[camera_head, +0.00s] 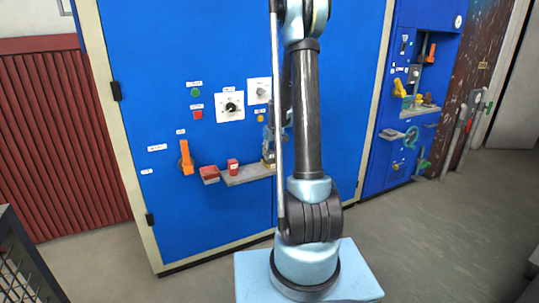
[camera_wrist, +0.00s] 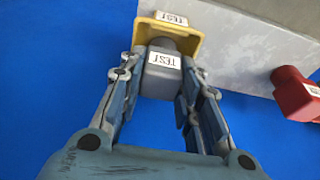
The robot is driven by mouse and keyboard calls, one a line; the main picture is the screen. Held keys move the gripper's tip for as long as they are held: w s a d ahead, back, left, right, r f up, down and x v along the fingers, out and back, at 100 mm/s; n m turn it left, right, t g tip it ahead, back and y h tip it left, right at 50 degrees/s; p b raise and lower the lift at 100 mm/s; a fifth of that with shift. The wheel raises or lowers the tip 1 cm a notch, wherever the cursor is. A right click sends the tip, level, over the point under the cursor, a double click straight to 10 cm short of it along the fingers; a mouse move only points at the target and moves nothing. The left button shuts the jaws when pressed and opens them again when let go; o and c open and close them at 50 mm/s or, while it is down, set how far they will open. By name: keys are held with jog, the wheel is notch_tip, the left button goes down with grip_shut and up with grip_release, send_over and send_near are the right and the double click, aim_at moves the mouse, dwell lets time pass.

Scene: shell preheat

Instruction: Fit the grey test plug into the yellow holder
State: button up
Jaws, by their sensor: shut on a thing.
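The grey test plug (camera_wrist: 160,84), with a white TEST label, is between the fingers of my gripper (camera_wrist: 158,88) in the wrist view. The gripper is shut on it. The yellow holder (camera_wrist: 192,43), also labelled TEST, is directly beyond the plug at the edge of a grey shelf (camera_wrist: 245,62). The plug's darker far end meets the holder's face; I cannot tell how far it is inside. In the head view my gripper (camera_head: 269,145) is partly hidden behind my arm, close to the blue cabinet above the shelf's right end.
A red block (camera_wrist: 297,93) with a label stands to the right; it also shows in the head view (camera_head: 233,167). A red tray-like part (camera_head: 209,174) is at the shelf's left end. An orange handle (camera_head: 186,158) sticks out further left. Knobs and buttons are above.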

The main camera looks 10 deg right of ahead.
jog(key=shift+f, duration=0.25)
jog(key=o, duration=1.1)
jog(key=shift+o, duration=0.2)
jog(key=shift+r, duration=0.1)
jog(key=a+v, duration=0.1)
jog(key=v, duration=1.1)
jog(key=s+r, duration=0.4)
jog(key=s, duration=0.8)
jog(key=s+f+m, duration=0.1)
jog(key=s+f, duration=0.2)
jog(key=s, duration=0.6)
jog(key=s+f+m, duration=0.1)
jog(key=s+f, duration=0.1)
jog(key=s, duration=0.8)
jog(key=s+f+m, duration=0.1)
jog(key=s+f, duration=0.2)
jog(key=s, duration=0.7)
jog(key=shift+f+g+h, duration=0.3)
jog(key=shift+f+h, duration=0.05)
jog(key=shift+h, duration=0.05)
